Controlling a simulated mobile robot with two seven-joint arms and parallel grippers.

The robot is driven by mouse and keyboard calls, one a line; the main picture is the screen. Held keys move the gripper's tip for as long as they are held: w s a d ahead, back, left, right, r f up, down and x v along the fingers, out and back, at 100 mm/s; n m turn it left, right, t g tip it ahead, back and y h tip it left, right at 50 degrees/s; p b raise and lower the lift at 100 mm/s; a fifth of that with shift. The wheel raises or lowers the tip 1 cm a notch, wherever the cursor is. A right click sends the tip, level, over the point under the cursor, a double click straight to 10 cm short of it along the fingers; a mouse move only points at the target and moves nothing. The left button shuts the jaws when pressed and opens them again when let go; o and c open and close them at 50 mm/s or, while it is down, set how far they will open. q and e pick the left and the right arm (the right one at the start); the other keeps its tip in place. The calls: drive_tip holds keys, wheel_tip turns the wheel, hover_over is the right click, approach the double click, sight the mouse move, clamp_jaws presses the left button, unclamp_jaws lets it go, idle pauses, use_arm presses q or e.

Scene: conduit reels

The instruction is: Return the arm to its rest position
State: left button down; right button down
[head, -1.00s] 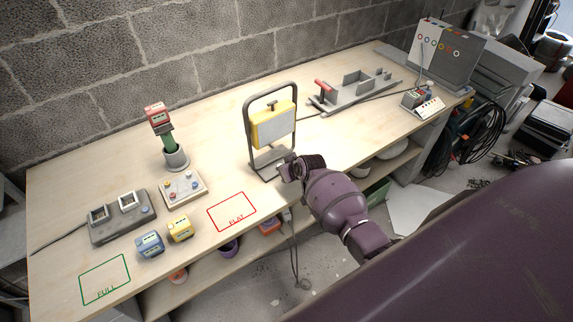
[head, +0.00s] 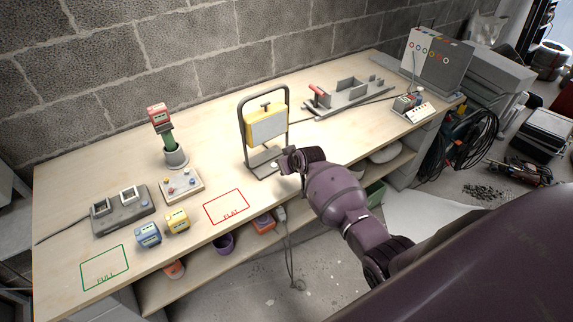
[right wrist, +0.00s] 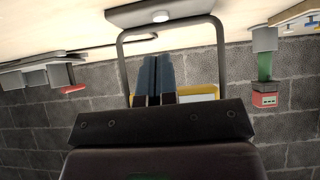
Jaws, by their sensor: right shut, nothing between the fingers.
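My right arm reaches in from the right in the head view, and its gripper (head: 284,163) is just right of the yellow work light's base, over the bench edge. In the right wrist view, the two dark blue fingers (right wrist: 152,80) are pressed together with nothing between them. The work light (head: 266,124), a yellow lamp in a grey tube frame, stands upright on the bench. In the right wrist view its frame (right wrist: 221,70) shows behind the fingers, upside down. I cannot tell from these views whether the gripper touches the stand. My left gripper is out of view.
The wooden bench (head: 330,135) runs along a block wall. A blue battery (head: 148,234) and a yellow battery (head: 177,222) stand near its front edge, left of the red FLAT outline (head: 226,206). A grey fixture (head: 345,97) lies behind the gripper. Open floor is in front.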

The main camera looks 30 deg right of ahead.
drive_tip(key=shift+w, duration=0.1)
idle(0.3)
wheel_tip(320, 180, up, 7)
drive_tip(key=w+t, duration=0.2)
drive_tip(key=t, duration=0.1)
drive_tip(key=s+a+r+t, duration=0.1)
drive_tip(key=s+a+r, duration=0.1)
drive_tip(key=s, duration=0.3)
drive_tip(key=s+a+f+b, duration=0.1)
drive_tip(key=s+f, duration=0.3)
drive_tip(key=s, duration=0.6)
drive_tip(key=s+a+f+g+b, duration=0.1)
drive_tip(key=s+f, duration=0.3)
drive_tip(key=s, duration=0.6)
drive_tip(key=s+f+h+b, duration=0.1)
drive_tip(key=s+f, duration=0.3)
drive_tip(key=s, duration=0.6)
drive_tip(key=shift+s+a+g, duration=0.3)
drive_tip(key=shift+a+g, duration=0.1)
drive_tip(key=shift+f, duration=0.1)
